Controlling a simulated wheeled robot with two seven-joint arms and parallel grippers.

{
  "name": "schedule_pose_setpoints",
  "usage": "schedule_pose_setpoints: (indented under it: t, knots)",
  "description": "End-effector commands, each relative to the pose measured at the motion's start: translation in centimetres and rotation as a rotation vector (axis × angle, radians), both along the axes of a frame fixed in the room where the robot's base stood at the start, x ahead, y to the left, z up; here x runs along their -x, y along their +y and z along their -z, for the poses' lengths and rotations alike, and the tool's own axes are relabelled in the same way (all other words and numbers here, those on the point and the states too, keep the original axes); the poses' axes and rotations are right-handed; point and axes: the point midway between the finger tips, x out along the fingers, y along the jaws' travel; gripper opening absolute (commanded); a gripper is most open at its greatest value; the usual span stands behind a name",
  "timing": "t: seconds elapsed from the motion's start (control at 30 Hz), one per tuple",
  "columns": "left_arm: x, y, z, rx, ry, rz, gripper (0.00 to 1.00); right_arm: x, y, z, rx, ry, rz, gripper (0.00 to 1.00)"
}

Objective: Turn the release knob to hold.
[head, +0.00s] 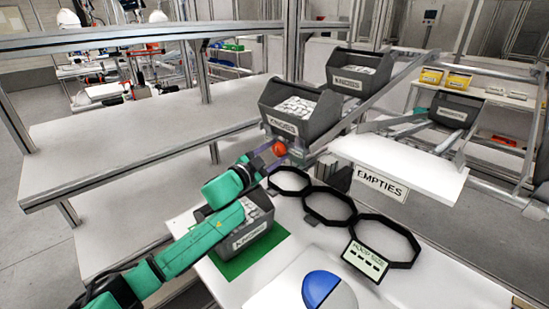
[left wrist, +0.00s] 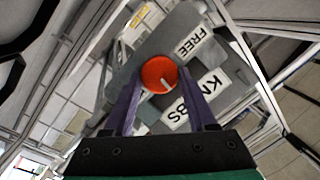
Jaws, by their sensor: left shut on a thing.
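The red round release knob (head: 279,148) is at the front of the rack below a grey bin labelled KNOBS (head: 322,112). In the left wrist view the knob (left wrist: 158,70) has a white pointer line, slanting toward the lower right of the picture. A FREE label (left wrist: 190,42) is beside it; I cannot see a hold label. My left gripper (head: 272,150) has its purple fingers on both sides of the knob and is shut on it. The fingers (left wrist: 160,84) also show in the left wrist view. My right gripper is not in view.
A second grey bin (head: 345,88) is behind the first. An EMPTIES shelf (head: 405,158) is to the right. Below my left arm, another KNOBS bin (head: 258,232) stands on a green mat (head: 230,268). Black octagonal rings (head: 330,222) and a blue-and-white dome (head: 322,288) are on the white table.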

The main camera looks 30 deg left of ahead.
Motion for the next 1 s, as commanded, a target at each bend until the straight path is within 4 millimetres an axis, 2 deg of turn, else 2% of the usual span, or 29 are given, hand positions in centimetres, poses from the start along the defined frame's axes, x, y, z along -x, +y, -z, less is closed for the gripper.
schedule_pose_setpoints:
  t: [0.03, 0.5, 0.73, 1.0]
  knots:
    - [0.0, 0.0, 0.4, -0.037, -0.016, -0.008, 0.02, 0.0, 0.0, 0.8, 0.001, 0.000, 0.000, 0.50]
    - [0.0, -0.2, 0.7, -0.426, -0.151, -0.092, 0.02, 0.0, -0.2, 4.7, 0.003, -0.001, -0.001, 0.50]
    - [0.0, -0.3, 0.7, -0.553, -0.193, -0.119, 0.02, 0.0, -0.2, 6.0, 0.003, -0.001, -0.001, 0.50]
    - [0.0, -0.3, 0.5, -0.620, -0.216, -0.134, 0.02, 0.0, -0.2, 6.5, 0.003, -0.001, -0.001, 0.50]
